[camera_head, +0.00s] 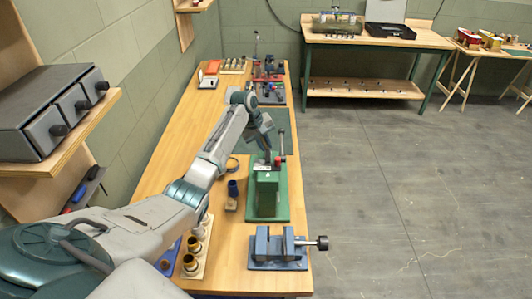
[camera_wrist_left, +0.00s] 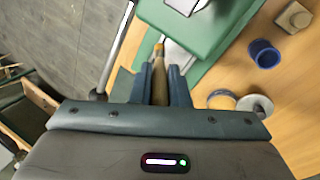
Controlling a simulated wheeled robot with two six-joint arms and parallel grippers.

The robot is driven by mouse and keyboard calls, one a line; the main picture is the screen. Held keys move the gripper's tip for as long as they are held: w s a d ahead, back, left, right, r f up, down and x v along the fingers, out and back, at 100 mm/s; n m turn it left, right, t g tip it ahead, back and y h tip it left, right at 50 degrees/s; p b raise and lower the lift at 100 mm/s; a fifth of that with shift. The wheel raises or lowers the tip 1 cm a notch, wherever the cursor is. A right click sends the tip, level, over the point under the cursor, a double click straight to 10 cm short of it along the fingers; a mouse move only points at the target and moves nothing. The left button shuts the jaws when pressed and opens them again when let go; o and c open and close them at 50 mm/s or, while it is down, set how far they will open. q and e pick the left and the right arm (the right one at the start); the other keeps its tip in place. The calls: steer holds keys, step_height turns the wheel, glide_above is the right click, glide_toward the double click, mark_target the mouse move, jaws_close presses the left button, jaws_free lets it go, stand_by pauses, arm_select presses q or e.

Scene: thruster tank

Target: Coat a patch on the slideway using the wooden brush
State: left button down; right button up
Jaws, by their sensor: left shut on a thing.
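My left gripper (camera_head: 271,160) reaches over the bench to the far end of a green block-shaped fixture (camera_head: 268,190), which I take to be the slideway. In the left wrist view my left gripper (camera_wrist_left: 160,85) is shut on the wooden brush (camera_wrist_left: 160,78), whose handle lies between the fingers. The brush's far end is close to the green fixture (camera_wrist_left: 222,32) and its pale metal part; I cannot tell if they touch. No coated patch can be made out. My right gripper is in neither view.
A blue vise (camera_head: 278,250) stands at the near bench end. A dark blue cup (camera_head: 233,188) and a tape ring (camera_head: 232,164) lie left of the fixture. Floor on the right is clear.

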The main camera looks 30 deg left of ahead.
arm_select(q)
steer(key=a, duration=0.1)
steer(key=w+a+b, duration=0.1)
steer(key=a+g, duration=0.1)
steer(key=shift+w+f+h+b, duration=0.15)
steer(key=shift+f+h+b, duration=0.15)
steer(key=shift+f+b, duration=0.1)
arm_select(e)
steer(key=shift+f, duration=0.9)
